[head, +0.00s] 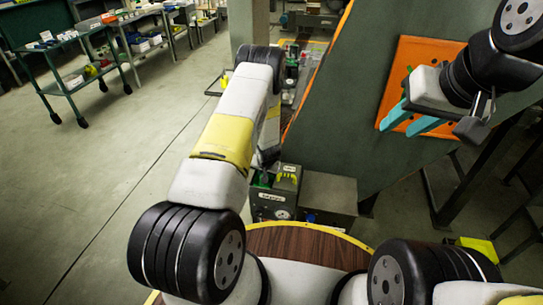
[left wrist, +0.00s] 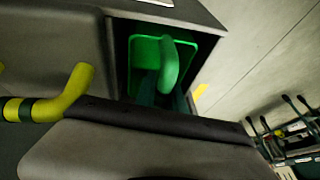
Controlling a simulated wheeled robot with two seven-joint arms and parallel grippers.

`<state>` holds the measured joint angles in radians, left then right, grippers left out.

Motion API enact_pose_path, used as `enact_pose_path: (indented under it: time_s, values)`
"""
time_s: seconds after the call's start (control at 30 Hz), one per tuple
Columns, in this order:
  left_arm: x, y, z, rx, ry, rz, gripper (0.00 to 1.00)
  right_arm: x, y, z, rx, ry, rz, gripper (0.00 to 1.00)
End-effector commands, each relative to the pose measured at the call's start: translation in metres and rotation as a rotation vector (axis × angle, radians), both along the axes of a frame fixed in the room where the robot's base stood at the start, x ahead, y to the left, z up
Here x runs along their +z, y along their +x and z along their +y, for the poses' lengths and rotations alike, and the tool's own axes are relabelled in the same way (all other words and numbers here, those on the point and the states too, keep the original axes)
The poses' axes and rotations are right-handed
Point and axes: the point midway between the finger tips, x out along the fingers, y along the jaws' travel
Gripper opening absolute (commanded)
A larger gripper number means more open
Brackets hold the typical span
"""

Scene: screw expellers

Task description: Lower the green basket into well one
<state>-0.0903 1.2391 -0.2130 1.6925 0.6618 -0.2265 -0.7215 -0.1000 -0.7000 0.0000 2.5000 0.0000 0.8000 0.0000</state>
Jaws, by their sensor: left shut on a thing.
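The green basket (left wrist: 198,55) with its curved green handle (left wrist: 169,65) shows in the left wrist view, within a dark square opening of a grey box (left wrist: 60,35). How deep it sits I cannot tell. My left gripper (left wrist: 153,90) is shut on the basket by the handle; its teal fingers are dark and partly hidden. In the head view my left arm hides most of that gripper above the grey box (head: 271,212), where a bit of green shows. My right gripper (head: 402,117) is open and empty, in front of an orange panel.
A yellow handle (left wrist: 70,92) stands beside the opening; it also shows in the head view (head: 288,172). A grey block (head: 328,195) adjoins the box. A large sloped dark green structure (head: 345,130) with the orange panel (head: 408,62) rises at right.

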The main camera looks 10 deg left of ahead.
Motion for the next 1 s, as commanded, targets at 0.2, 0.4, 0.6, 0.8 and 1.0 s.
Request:
enact_pose_path:
  time_s: [0.2,0.4,0.6,0.8,1.0]
  values:
    - [-0.001,0.0,-0.003,-0.003,-0.003,0.002,0.22,0.0,0.0,0.0,0.0,0.0,0.0,0.36]
    - [-0.001,-0.001,-0.003,-0.003,-0.004,0.002,0.39,0.0,0.0,0.0,0.0,0.0,0.0,0.36]
    - [-0.001,-0.001,-0.004,-0.004,-0.005,0.003,0.55,0.0,0.0,0.0,0.0,0.0,0.0,0.36]
    - [-0.001,-0.001,-0.004,-0.004,-0.005,0.003,0.58,0.0,0.0,0.0,0.0,0.0,0.0,0.36]
    - [0.011,0.0,-0.005,-0.005,-0.005,0.001,0.58,0.0,0.0,0.0,0.0,0.0,0.0,0.36]
